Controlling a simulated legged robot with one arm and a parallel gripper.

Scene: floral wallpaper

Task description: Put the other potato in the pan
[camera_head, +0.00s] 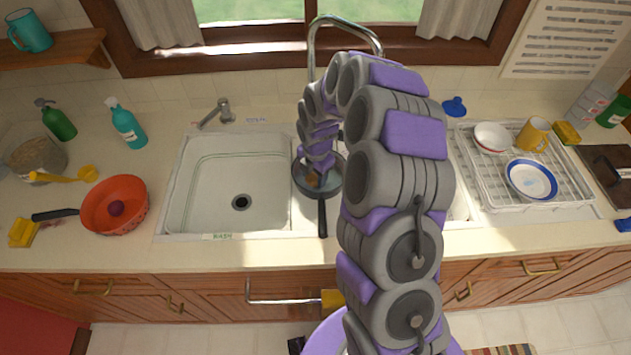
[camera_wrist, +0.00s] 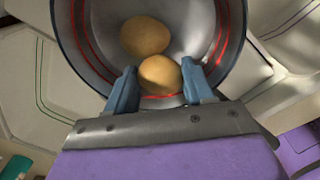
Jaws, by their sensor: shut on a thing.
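A dark grey pan (camera_head: 303,183) with a black handle stands over the sink's middle divider, partly hidden by my arm. In the wrist view the pan (camera_wrist: 85,58) shows red rings on its inner wall. One yellow-brown potato (camera_wrist: 145,36) lies in the pan. A second potato (camera_wrist: 160,76) is between the blue-grey fingertips of my gripper (camera_wrist: 161,84), just inside the near rim. My gripper is shut on this second potato. I cannot tell whether it touches the pan floor.
An empty sink basin (camera_head: 238,168) is left of the pan. A red-orange pan (camera_head: 133,190) with a dark round item stands farther left. A dish rack (camera_head: 475,180) with a bowl, mug and plate is on the right. A tall faucet (camera_head: 311,48) rises behind.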

